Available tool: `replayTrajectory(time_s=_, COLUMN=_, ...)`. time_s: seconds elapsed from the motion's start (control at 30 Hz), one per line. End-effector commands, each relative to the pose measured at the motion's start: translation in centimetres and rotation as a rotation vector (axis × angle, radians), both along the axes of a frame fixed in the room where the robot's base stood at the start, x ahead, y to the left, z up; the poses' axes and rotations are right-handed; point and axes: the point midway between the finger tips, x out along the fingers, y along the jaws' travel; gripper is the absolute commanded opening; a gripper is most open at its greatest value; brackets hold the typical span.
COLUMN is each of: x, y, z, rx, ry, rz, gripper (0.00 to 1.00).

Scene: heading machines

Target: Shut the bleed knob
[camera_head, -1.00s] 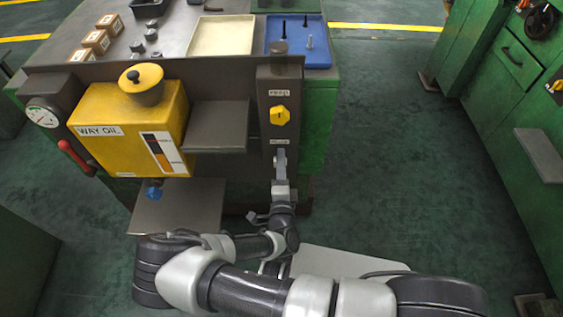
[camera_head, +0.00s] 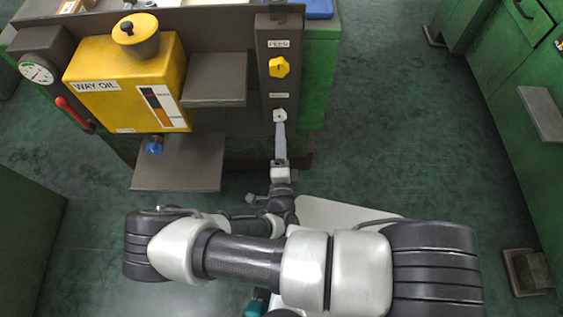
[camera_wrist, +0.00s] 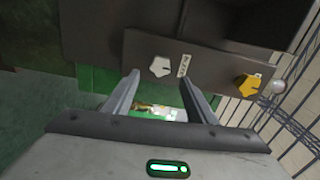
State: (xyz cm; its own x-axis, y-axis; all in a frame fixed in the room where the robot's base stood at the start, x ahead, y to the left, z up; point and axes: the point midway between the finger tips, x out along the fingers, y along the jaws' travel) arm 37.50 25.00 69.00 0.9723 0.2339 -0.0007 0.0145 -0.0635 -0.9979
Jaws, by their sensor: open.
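A dark upright panel (camera_head: 267,88) carries a yellow knob (camera_head: 279,67) and, below it, a small white knob (camera_head: 280,116). Each has a small label above it, too small to read surely, so I cannot tell by lettering which is the bleed knob. In the wrist view the white knob (camera_wrist: 160,66) shows ahead, between and just beyond my fingertips, and the yellow knob (camera_wrist: 248,86) is to the right. My gripper (camera_wrist: 160,80) is open with nothing between its fingers. In the head view my gripper (camera_head: 280,138) points at the white knob from below; contact cannot be told.
Left of the panel are a dark shelf (camera_head: 214,90), a yellow WAY OIL tank (camera_head: 110,82) with a blue tap (camera_head: 154,146), a red lever (camera_head: 73,113) and a gauge (camera_head: 36,70). A lower tray (camera_head: 180,165) juts out. The floor to the right is open.

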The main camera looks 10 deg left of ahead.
Motion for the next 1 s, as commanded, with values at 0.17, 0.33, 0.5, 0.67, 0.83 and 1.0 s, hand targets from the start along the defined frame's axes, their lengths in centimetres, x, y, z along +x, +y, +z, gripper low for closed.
replayTrajectory(time_s=0.17, x=-4.2, y=-1.0, z=0.0, rx=-0.001, ry=0.002, rz=0.001, gripper=0.52)
replayTrajectory(time_s=0.33, x=-7.1, y=-1.7, z=0.0, rx=0.0, ry=0.0, rz=0.001, gripper=0.52)
replayTrajectory(time_s=0.5, x=-8.6, y=-2.1, z=0.0, rx=0.0, ry=0.0, rz=0.0, gripper=0.52)
replayTrajectory(time_s=0.67, x=-8.9, y=-2.2, z=0.0, rx=0.0, ry=-0.001, rz=0.0, gripper=0.52)
replayTrajectory(time_s=0.83, x=-8.9, y=-2.1, z=0.0, rx=0.0, ry=-0.001, rz=-0.001, gripper=0.52)
replayTrajectory(time_s=1.0, x=-8.8, y=-2.1, z=0.0, rx=0.0, ry=-0.001, rz=-0.001, gripper=0.52)
